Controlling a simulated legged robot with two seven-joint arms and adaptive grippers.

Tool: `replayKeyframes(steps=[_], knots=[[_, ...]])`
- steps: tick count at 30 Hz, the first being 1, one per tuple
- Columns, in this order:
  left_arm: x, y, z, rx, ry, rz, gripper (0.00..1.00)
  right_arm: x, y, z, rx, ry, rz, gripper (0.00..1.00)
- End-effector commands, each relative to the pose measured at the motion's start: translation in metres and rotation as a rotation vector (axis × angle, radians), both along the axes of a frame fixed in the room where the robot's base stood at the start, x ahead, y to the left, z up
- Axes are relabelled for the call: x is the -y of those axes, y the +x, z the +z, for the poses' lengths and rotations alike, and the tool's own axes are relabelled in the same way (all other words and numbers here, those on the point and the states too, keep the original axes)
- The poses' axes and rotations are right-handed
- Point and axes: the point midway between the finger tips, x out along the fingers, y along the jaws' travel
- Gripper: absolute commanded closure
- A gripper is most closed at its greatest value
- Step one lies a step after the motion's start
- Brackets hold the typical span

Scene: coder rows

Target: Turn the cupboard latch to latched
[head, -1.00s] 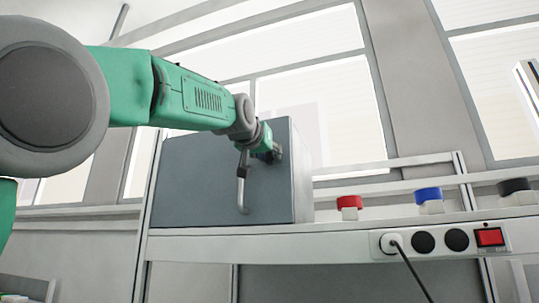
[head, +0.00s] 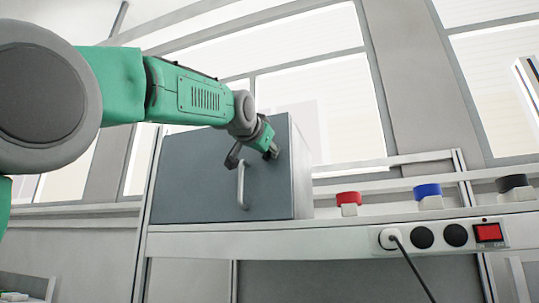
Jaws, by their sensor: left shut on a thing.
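The cupboard (head: 195,185) is a grey-blue box on the bench shelf, with its door closed. A vertical metal bar handle (head: 241,188) is on the door near its right edge. My left gripper (head: 252,158) is at the door just above the handle, with a finger on each side. It is shut on the cupboard latch, which the gripper largely hides, so I cannot read the latch's angle. My right gripper is not in view.
Red (head: 349,198), blue (head: 428,196) and black (head: 513,183) capped items stand on the shelf right of the cupboard. Below them is a socket strip (head: 470,237) with a plugged cable and red switch. Windows are behind.

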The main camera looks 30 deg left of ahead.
Motion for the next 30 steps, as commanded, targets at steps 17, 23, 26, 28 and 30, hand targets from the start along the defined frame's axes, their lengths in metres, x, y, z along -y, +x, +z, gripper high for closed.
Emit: replayKeyframes(steps=[17,23,26,28,30], knots=[[0.003,0.0005,-0.0013,-0.126,0.533,-0.002,1.0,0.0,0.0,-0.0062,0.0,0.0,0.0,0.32],[0.0032,0.001,-0.0026,-0.171,0.716,-0.003,1.0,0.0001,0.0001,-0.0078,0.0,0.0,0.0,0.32],[0.0034,0.0011,-0.0031,-0.192,0.802,-0.003,1.0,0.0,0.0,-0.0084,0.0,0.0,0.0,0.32],[0.0037,0.0013,-0.0036,-0.206,0.859,-0.004,1.0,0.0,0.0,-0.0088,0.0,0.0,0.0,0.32],[0.0036,0.0015,-0.0041,-0.219,0.909,-0.004,1.0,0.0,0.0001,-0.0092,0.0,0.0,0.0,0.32]])
